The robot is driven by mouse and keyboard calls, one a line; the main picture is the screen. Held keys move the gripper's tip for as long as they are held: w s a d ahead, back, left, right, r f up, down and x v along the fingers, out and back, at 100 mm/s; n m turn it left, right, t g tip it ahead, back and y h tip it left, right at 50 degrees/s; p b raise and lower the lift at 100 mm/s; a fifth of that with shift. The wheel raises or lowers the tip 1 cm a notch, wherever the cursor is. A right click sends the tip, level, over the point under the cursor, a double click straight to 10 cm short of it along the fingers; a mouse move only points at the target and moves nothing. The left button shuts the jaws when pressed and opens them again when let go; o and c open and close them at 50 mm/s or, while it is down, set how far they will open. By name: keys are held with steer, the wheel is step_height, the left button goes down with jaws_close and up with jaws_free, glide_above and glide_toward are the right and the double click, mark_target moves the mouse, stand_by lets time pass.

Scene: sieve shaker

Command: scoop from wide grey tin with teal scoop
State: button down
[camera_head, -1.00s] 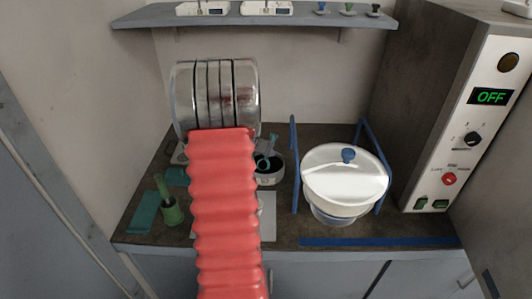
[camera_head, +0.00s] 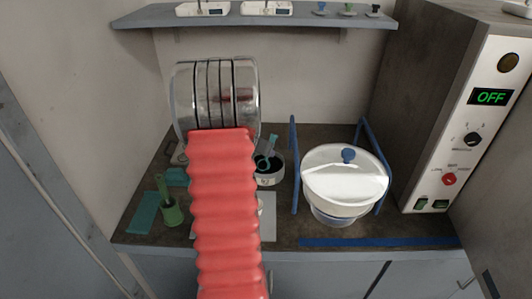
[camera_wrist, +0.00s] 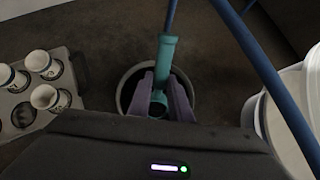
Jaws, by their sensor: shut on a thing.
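The wide grey tin (camera_head: 270,179) stands on the bench just right of my red-sleeved arm. Its round rim also shows in the wrist view (camera_wrist: 123,90). The teal scoop (camera_wrist: 165,56) is between the fingers of my gripper (camera_wrist: 160,92), its handle pointing up and away. My gripper is shut on it over the tin's opening. The scoop also shows above the tin in the head view (camera_head: 272,143). My gripper hides most of the tin's inside, so I cannot tell what the scoop holds.
A white lidded bowl (camera_head: 345,185) stands right, between blue rails (camera_head: 294,165). Several cups (camera_wrist: 40,62) sit in a holder on the left of the wrist view. A sieve stack (camera_head: 215,95) stands behind my arm; a green pot (camera_head: 172,214) is left.

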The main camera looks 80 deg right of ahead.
steer(key=shift+r, duration=0.2)
stand_by(0.3)
steer(key=shift+s+d+t+y, duration=0.15)
steer(key=shift+d+t+y, duration=0.4)
steer(key=shift+y, duration=0.55)
steer(key=shift+s+d+f+t+y, duration=0.15)
steer(key=shift+d+y, duration=0.25)
steer(key=shift+y, duration=0.25)
steer(key=shift+s+d+r+t+y, duration=0.1)
steer(key=shift+d+y, duration=0.25)
steer(key=shift+y, duration=0.3)
steer(key=shift+s+d+r+t+y, duration=0.15)
steer(key=shift+d+t+y, duration=0.15)
steer(key=shift+y, duration=0.45)
steer(key=shift+d+r+t+y, duration=0.15)
steer(key=shift+d+y, duration=0.1)
steer(key=shift+y, duration=0.45)
steer(key=shift+s+d+r+t+y, duration=0.15)
steer(key=shift+d+t+y, duration=0.15)
steer(key=shift+y, duration=0.45)
steer(key=shift+w+r, duration=0.1)
